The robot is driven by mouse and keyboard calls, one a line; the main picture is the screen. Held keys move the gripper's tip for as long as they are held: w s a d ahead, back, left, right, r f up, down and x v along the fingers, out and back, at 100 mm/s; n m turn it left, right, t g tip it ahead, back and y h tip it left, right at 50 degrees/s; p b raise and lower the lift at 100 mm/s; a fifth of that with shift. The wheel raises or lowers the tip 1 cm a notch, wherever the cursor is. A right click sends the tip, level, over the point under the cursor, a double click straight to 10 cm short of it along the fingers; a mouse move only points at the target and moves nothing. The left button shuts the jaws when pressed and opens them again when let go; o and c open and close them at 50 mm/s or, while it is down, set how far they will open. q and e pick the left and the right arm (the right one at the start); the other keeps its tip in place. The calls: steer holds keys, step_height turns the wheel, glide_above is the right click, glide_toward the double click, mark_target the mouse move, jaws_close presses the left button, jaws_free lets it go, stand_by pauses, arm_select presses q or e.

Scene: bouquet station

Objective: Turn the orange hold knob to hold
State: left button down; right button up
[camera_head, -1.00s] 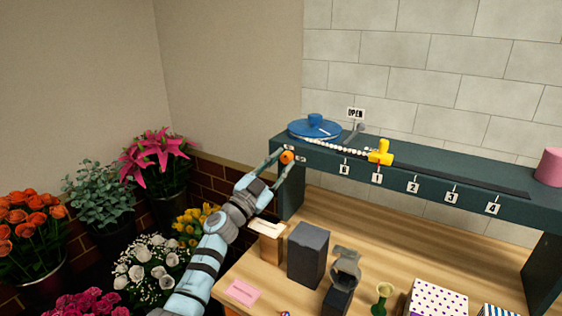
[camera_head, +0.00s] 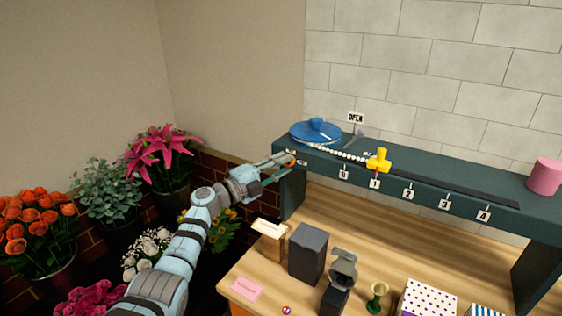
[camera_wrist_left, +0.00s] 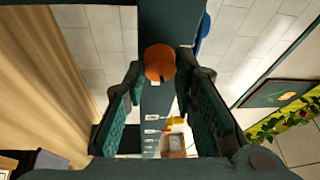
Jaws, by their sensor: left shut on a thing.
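The orange hold knob (camera_head: 291,161) sits on the front left end of the dark green shelf (camera_head: 430,187), beside small white labels too small to read. My left gripper (camera_head: 287,160) reaches in from the left and is shut on the knob. Its fingers partly cover the knob in the head view. In the left wrist view the round orange knob (camera_wrist_left: 160,62) sits between the fingertips of my left gripper (camera_wrist_left: 160,72). My right gripper is not in view.
On the shelf are a blue disc (camera_head: 315,132), a white bead string, a yellow slider (camera_head: 378,160) near label 1, an OPEN sign (camera_head: 356,117) and a pink cylinder (camera_head: 546,176). Boxes stand on the wooden table below. Flower buckets fill the left.

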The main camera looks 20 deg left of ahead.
arm_select(q)
steer(key=shift+r+m+g+y+p, duration=0.1)
steer(key=shift+m+g+y+p, duration=0.35)
steer(key=shift+m+p, duration=0.65)
steer(key=shift+m+b, duration=0.3)
steer(key=shift+m, duration=0.1)
steer(key=c, duration=1.3)
jaws_free()
steer(key=v, duration=1.2)
steer(key=shift+a, duration=0.15)
